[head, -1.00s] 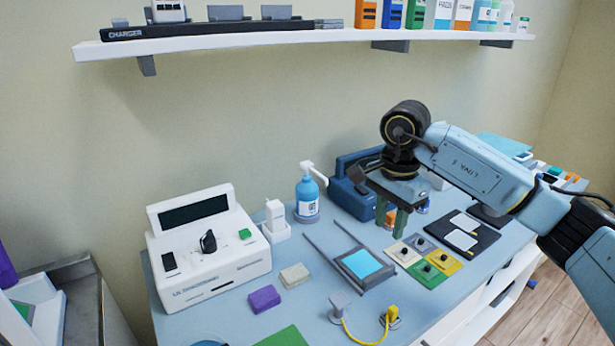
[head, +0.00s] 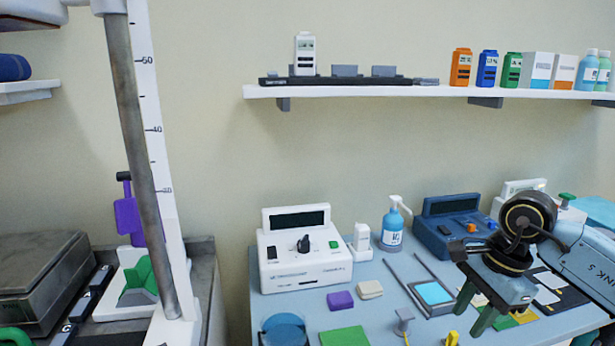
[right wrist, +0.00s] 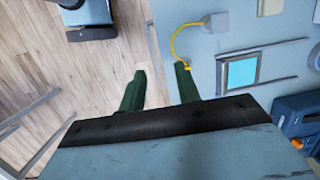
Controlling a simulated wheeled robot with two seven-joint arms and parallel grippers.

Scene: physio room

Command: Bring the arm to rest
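My right arm (head: 585,255) comes in from the right in the head view. It is bent at a dark round joint, with my right gripper (head: 468,322) hanging below over the right front part of the blue table. The gripper's two green fingers are apart with nothing between them. In the right wrist view, the open fingers (right wrist: 160,70) straddle the table's edge, with wooden floor to the left and tabletop to the right. My left arm and gripper are not in view.
The table (head: 375,300) holds a white device (head: 302,250), a pump bottle (head: 393,228), a blue device (head: 452,230), a tray with a cyan pad (head: 434,293) and a yellow cable plug (head: 452,339). A shelf (head: 350,91) runs above. A scaled post (head: 155,150) stands left.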

